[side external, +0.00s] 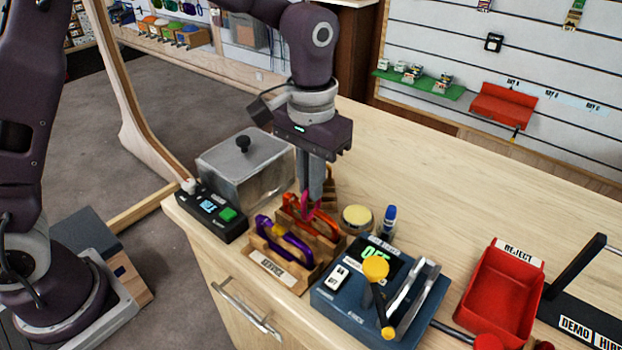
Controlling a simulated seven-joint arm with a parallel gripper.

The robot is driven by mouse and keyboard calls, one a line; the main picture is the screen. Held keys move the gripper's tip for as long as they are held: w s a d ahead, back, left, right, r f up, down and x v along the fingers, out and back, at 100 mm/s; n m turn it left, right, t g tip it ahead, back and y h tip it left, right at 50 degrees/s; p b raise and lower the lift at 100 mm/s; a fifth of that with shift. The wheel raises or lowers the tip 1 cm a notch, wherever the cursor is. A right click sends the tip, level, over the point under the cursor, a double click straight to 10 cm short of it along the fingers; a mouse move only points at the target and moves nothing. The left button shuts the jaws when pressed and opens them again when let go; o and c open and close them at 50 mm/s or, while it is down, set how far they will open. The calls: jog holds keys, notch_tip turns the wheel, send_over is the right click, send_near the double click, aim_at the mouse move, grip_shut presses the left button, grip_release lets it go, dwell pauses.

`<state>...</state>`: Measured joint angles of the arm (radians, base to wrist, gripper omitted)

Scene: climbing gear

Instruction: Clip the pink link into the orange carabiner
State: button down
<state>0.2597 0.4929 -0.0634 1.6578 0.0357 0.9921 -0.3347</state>
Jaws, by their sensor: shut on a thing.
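My gripper (311,190) points straight down over the wooden stand and is shut on the pink link (308,207). The pink link hangs upright between the fingertips, partly hidden by them. The orange carabiner (293,201) lies in the rear part of the wooden stand, right at the link. The link overlaps the carabiner in this view; I cannot tell whether it is through the carabiner or only in front of it.
A purple carabiner (296,246) sits in the front holder labelled SERVICE (272,267). A metal box (240,170) with a black knob and a black control box (212,213) stand left. A blue device (335,307) with a yellow-knobbed lever and a red REJECT bin (492,303) stand right.

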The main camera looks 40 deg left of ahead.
aim_at(329, 218)
jog(key=shift+d, duration=0.95)
jog(key=shift+d+f, duration=0.1)
jog(key=shift+d, duration=0.55)
jog(key=shift+d+f, duration=0.1)
jog(key=shift+d, duration=0.25)
dwell(0.4)
jog(key=c, duration=1.2)
grip_release()
jog(key=shift+c, duration=0.2)
